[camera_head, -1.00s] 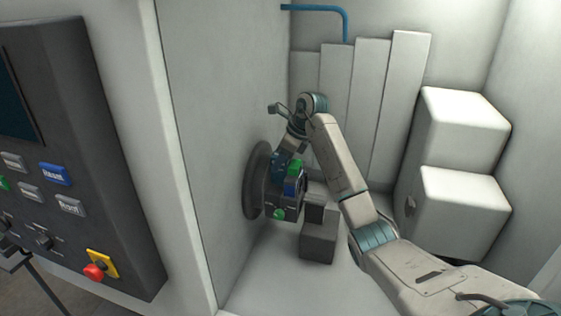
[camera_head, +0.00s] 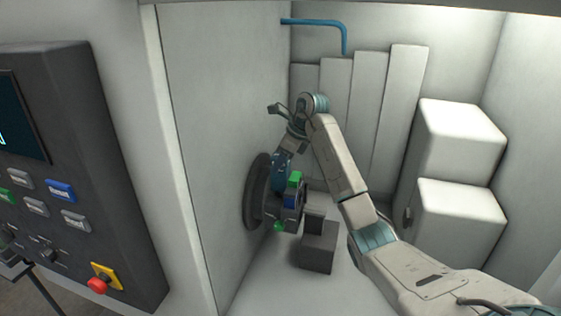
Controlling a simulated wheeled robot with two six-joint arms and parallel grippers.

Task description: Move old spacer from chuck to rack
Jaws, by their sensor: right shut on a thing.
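The round dark chuck (camera_head: 252,207) is on the left inner wall of the machine, with dark blocks on its face that carry green and blue parts. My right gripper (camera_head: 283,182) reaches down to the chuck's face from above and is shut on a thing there. That thing is small and mostly hidden by the gripper and the chuck's blocks; I take it to be the old spacer, still at the chuck. The rack cannot be made out in this view. My left gripper is not in view.
A grey block (camera_head: 319,247) stands just right of the chuck, below my right forearm. White boxes (camera_head: 460,215) stand at the right. A blue pipe (camera_head: 318,23) runs on the back wall. A control panel (camera_head: 90,170) with a red button is at the left, outside the enclosure.

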